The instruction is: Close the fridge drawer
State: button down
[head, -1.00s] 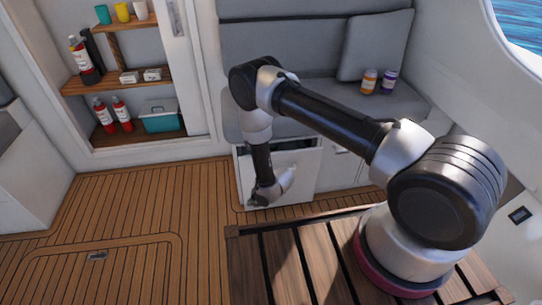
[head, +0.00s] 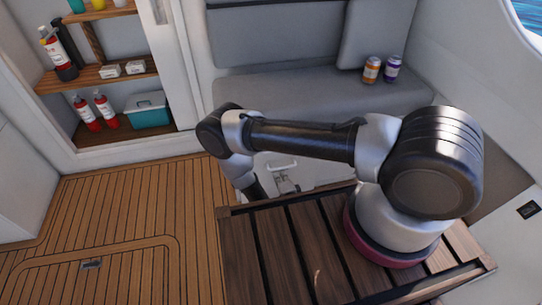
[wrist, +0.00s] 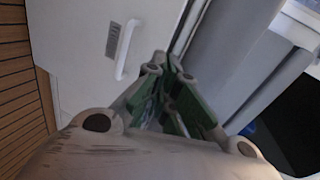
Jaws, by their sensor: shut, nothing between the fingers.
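The white fridge drawer front (head: 306,170) shows under the bench seat in the head view, partly hidden behind my arm. Its pale handle (head: 283,165) is visible there. In the wrist view the white drawer front (wrist: 75,25) fills the upper left, with the white handle (wrist: 128,50) and a grey vented plate (wrist: 113,40). My gripper (wrist: 167,66) is shut and empty, its fingertips near the drawer front's edge and right of the handle in that view. I cannot tell whether it touches. How far the drawer stands out is hard to tell.
A slatted wooden table (head: 262,250) is in front, beside my arm's base. Shelves with red bottles and a teal box (head: 147,109) stand at left. The wooden floor (head: 120,205) is clear.

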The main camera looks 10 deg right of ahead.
send_over(273, 170)
notch_tip(273, 170, down, 3)
jog(key=shift+m, duration=0.4)
jog(key=shift+w, duration=0.65)
